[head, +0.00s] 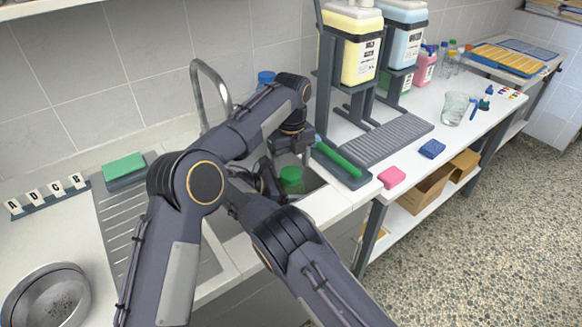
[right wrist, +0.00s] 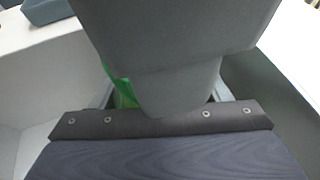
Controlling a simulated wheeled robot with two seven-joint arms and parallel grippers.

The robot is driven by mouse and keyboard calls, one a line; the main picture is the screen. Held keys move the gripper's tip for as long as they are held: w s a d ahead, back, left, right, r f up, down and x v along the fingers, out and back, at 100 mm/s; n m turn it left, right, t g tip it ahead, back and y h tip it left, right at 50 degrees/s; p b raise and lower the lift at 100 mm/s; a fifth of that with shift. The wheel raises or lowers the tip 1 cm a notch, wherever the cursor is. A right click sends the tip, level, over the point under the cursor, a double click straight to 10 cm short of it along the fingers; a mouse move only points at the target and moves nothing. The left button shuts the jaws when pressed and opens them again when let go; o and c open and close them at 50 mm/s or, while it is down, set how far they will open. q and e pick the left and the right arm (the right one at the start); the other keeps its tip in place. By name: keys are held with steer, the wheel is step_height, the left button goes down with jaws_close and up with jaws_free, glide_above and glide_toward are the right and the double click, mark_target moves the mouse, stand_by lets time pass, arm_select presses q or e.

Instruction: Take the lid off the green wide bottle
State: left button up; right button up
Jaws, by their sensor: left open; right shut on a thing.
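The green wide bottle (head: 291,176) stands in or over the sink area, with its green top showing between my two arms. My right gripper (head: 272,182) reaches it from the left side and is shut on it. My left gripper (head: 293,153) points down just above the green top and is open; its fingertips are hard to make out. In the right wrist view only a green sliver of the bottle (right wrist: 124,92) shows, as a large grey arm part covers it. The lid's edge is not clear.
A grey rack with a green-handled tool (head: 338,160) stands right of the sink. Pink (head: 391,177) and blue (head: 432,149) sponges lie on the counter. A tap (head: 211,88) and a blue-capped bottle (head: 265,78) are behind. A metal bowl (head: 47,297) is at left.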

arm_select(q)
step_height(320, 180, up, 2)
steer(key=shift+a+r, duration=0.1)
steer(key=shift+r, duration=0.25)
steer(key=shift+c, duration=1)
steer(key=shift+d+r+m, duration=0.3)
steer(key=shift+r+m, duration=0.5)
steer(key=shift+r, duration=0.05)
steer(key=shift+c, duration=0.3)
steer(key=shift+a+r+m, duration=0.25)
steer(key=shift+r+m, duration=0.45)
steer(key=shift+m, duration=0.1)
steer(key=shift+f, duration=3.85)
steer(key=shift+c, duration=0.4)
steer(key=c, duration=0.7)
steer(key=n, duration=0.3)
steer(key=shift+c, duration=0.2)
